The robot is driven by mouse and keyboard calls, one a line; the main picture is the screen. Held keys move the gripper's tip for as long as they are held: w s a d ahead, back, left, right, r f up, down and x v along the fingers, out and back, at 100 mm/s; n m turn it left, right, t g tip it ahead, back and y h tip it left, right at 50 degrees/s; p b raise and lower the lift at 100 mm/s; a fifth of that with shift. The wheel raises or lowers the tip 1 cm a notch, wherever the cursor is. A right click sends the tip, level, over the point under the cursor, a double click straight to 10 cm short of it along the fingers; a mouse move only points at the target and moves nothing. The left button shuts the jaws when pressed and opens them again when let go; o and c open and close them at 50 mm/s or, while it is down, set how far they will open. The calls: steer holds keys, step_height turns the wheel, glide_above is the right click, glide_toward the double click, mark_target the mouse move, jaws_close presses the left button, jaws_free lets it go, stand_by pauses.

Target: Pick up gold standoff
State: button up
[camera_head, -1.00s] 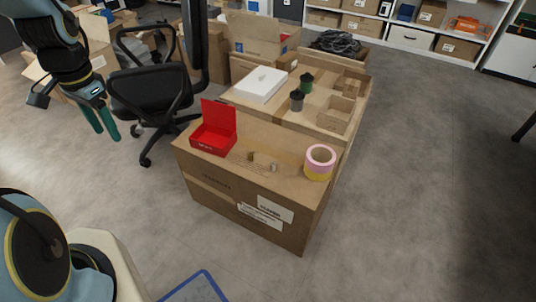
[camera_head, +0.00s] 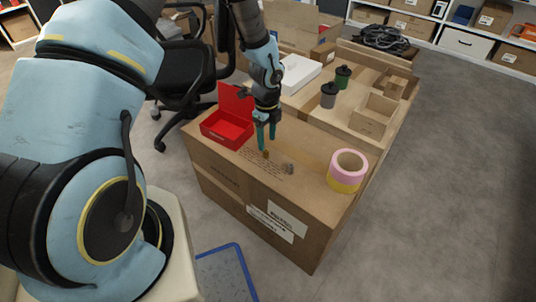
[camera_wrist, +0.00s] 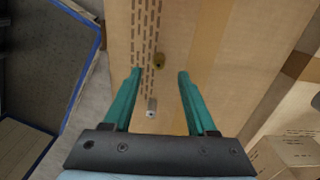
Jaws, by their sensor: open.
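The gold standoff (camera_head: 266,154) stands on top of the front carton (camera_head: 305,172), beside printed rows of dashes. In the wrist view the gold standoff (camera_wrist: 160,60) lies a little beyond the fingertips, about midway between them. A grey metal piece (camera_head: 289,168) stands close by on the same carton; in the wrist view this grey piece (camera_wrist: 151,108) shows between the fingers. My gripper (camera_head: 266,134) points down just above the gold standoff, with teal fingers. In the wrist view my gripper (camera_wrist: 158,74) is open and holds nothing.
An open red box (camera_head: 228,125) stands to the left on the carton. Pink and yellow tape rolls (camera_head: 347,171) are stacked at the right. Behind are dark cups (camera_head: 328,95), a white box (camera_head: 299,74) and open cartons. The carton top between standoff and tape is mostly clear.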

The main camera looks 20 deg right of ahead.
mark_target(266, 150)
steer(key=shift+a+f, duration=0.1)
steer(key=shift+f, duration=2.7)
jaws_close()
